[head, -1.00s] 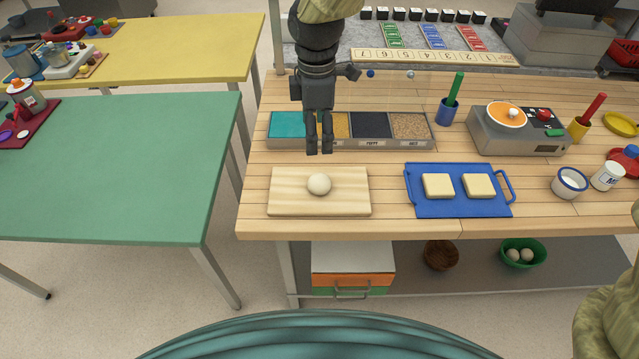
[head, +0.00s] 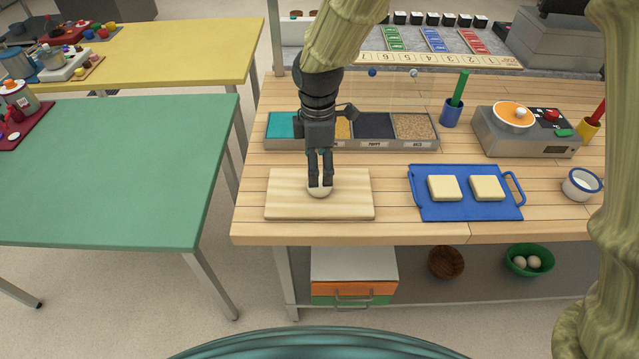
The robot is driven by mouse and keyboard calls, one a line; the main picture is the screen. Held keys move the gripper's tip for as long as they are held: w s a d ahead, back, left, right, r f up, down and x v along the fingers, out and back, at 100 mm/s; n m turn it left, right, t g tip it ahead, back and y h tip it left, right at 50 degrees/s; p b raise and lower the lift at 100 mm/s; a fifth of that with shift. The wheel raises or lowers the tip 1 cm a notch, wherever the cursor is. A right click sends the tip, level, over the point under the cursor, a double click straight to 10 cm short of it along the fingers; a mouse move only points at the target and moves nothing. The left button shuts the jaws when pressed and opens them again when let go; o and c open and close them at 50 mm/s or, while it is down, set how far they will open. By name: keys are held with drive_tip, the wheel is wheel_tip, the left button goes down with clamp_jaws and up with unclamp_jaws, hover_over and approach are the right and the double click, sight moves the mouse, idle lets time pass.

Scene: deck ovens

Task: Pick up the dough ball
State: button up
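The dough ball (head: 320,193) is pale and round. It sits on the light wooden board (head: 350,207) near the front left of the counter. My gripper (head: 320,184) points down over the ball, and its two dark fingers overlap the ball's upper part. The ball's lower edge and a little of its sides show below the fingertips. The fingers look close together with a narrow gap. I cannot tell whether they straddle the ball, touch it or lie in front of it.
Behind the gripper is a sectioned topping tray (head: 375,144). A green bowl (head: 528,260) with pale balls sits on the lower shelf.

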sight(320, 185)
drive_tip(key=shift+s+d+f+p, duration=0.1)
drive_tip(key=shift+f+p, duration=0.15)
drive_tip(key=shift+f, duration=0.65)
drive_tip(key=shift+s+a+f+p, duration=0.1)
drive_tip(key=shift+f+p, duration=0.1)
drive_tip(key=shift+f, duration=0.75)
drive_tip(key=shift+s+d+f+p, duration=0.1)
drive_tip(key=shift+f+p, duration=0.15)
drive_tip(key=shift+f, duration=0.65)
drive_tip(key=c, duration=1.1)
